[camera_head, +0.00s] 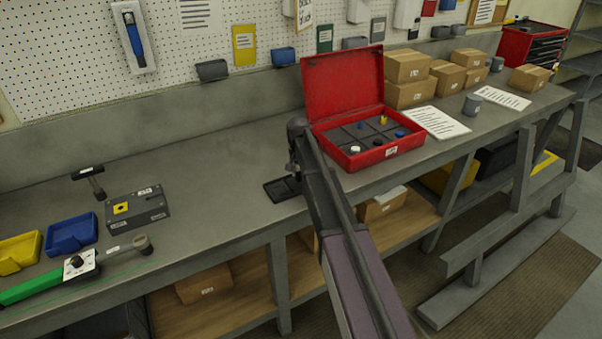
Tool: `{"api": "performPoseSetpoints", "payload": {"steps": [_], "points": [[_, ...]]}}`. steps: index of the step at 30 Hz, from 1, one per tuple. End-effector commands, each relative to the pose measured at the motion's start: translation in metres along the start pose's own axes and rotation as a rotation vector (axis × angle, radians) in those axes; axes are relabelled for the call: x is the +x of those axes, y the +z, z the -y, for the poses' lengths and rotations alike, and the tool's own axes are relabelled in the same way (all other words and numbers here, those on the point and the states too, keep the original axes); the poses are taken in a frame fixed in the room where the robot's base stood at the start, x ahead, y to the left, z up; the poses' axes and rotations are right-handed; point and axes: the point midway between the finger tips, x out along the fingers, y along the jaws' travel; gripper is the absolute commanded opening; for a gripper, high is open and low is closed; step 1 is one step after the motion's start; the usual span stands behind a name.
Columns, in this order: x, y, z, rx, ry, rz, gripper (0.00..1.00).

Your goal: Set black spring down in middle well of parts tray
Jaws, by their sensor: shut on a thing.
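A small dark parts tray (272,191) lies flat on the bench, left of the open red case. My arm covers its right part, and its separate wells are too small to tell apart. My gripper (293,169) is above the tray's back right part, pointing down, shut on the black spring. The spring itself cannot be made out against the dark fingers and tray. I cannot tell how high the gripper is above the tray or which well it is over.
The open red case (375,157) with small parts in its compartments stands close to the right of my gripper. A dark grey block (138,208), a blue bin (72,236) and a green-handled tool (32,290) lie at left. The bench between is clear.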

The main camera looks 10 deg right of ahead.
Motion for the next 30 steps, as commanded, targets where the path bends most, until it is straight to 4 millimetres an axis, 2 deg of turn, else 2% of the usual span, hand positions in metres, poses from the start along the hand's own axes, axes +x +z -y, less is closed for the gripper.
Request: {"api": "performPoseSetpoints", "payload": {"steps": [30], "points": [[0.008, -0.0003, -0.0013, 0.001, 0.0, 0.0, 0.01]]}}
